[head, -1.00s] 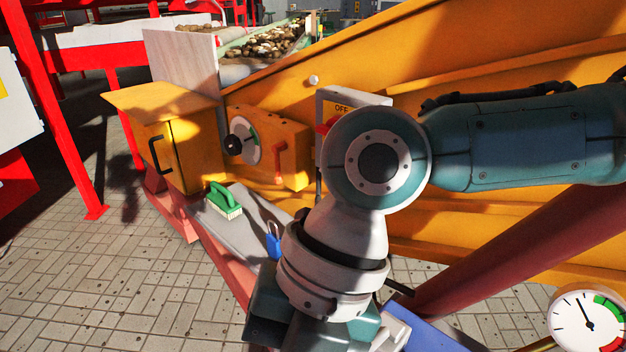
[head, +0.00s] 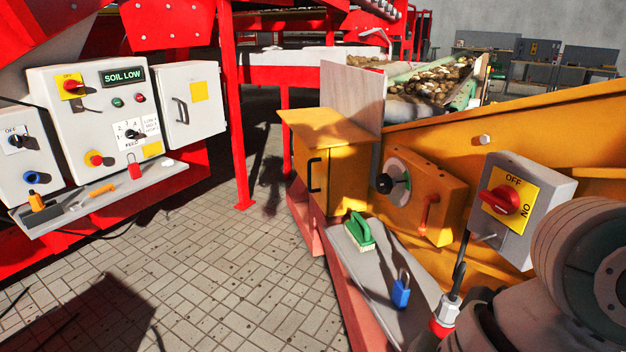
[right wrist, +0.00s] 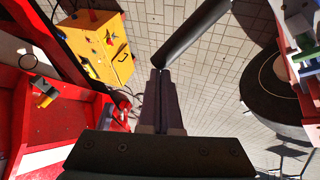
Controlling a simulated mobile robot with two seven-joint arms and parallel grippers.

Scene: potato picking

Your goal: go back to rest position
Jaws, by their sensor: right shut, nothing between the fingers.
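My right gripper (right wrist: 161,75) shows in the right wrist view with its two fingers together and nothing between them. It hangs over tiled floor, clear of the yellow box (right wrist: 103,47) at the upper left. In the head view, part of my right arm fills the lower right corner, and its gripper is not visible there. My left gripper is in neither view.
A grey switch box with a red knob (head: 499,201) stands close to my right arm. A shelf (head: 375,290) holds a green brush (head: 358,232) and a blue padlock (head: 401,290). Left is a control panel (head: 92,90). Tiled floor (head: 220,270) lies open between.

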